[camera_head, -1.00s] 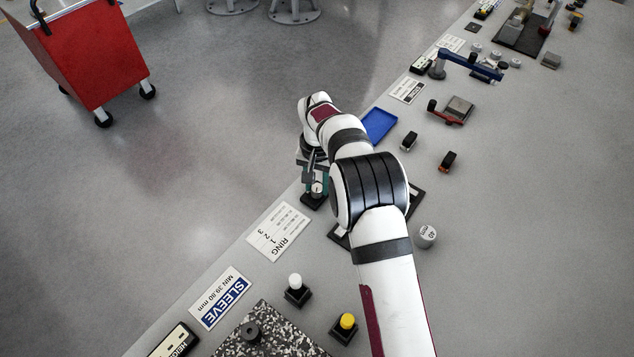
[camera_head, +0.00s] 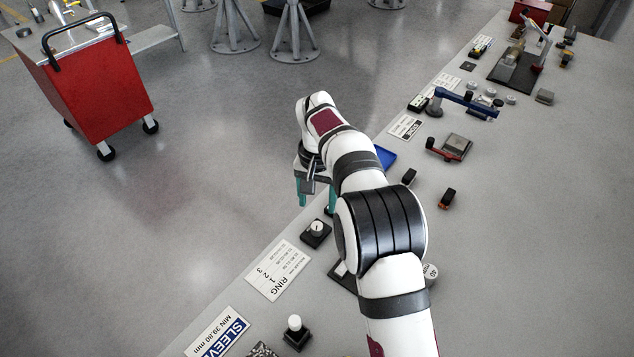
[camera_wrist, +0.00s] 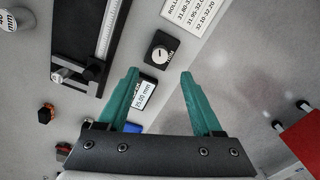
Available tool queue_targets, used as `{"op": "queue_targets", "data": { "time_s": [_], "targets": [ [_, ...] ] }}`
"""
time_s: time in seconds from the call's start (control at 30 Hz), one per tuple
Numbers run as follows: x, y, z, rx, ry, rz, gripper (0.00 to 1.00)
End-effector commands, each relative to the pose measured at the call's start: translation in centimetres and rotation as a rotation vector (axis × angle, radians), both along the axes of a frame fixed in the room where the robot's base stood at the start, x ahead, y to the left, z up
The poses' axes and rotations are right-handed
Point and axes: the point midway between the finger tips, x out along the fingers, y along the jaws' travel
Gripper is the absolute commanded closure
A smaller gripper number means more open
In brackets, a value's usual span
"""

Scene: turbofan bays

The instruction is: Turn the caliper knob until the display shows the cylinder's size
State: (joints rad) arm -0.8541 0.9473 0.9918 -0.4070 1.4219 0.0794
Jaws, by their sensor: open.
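The caliper knob (camera_head: 316,229) is a round dial with a pale top on a black square base, near the bench edge. In the wrist view the knob (camera_wrist: 160,50) lies just beyond my fingertips, roughly between them in the picture. My gripper (camera_head: 316,194) is open and empty, above the knob and apart from it. Its two teal fingers (camera_wrist: 160,73) show in the wrist view. The display (camera_wrist: 145,95), partly behind the left finger, seems to read 35.00 mm. The caliper (camera_wrist: 108,28) shows a pale scale on a dark body. The grey cylinder (camera_wrist: 8,20) is cut by the frame; its label appears to include 40.
A ring card (camera_head: 277,270) lies beside the knob. A white button (camera_head: 295,323) stands nearer. A blue tray (camera_head: 385,157) and small dark blocks lie beyond my arm. The red cart (camera_head: 98,92) stands on the floor. The air around my gripper is clear.

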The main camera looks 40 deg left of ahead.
Motion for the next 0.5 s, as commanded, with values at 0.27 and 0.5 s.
{"op": "queue_targets", "data": {
  "time_s": [0.27, 0.5],
  "targets": [
    [0.0, 0.0, 6.5, 0.001, -0.001, 0.000, 0.33],
    [0.0, 0.0, 7.4, 0.000, 0.001, -0.001, 0.33]
  ]
}}
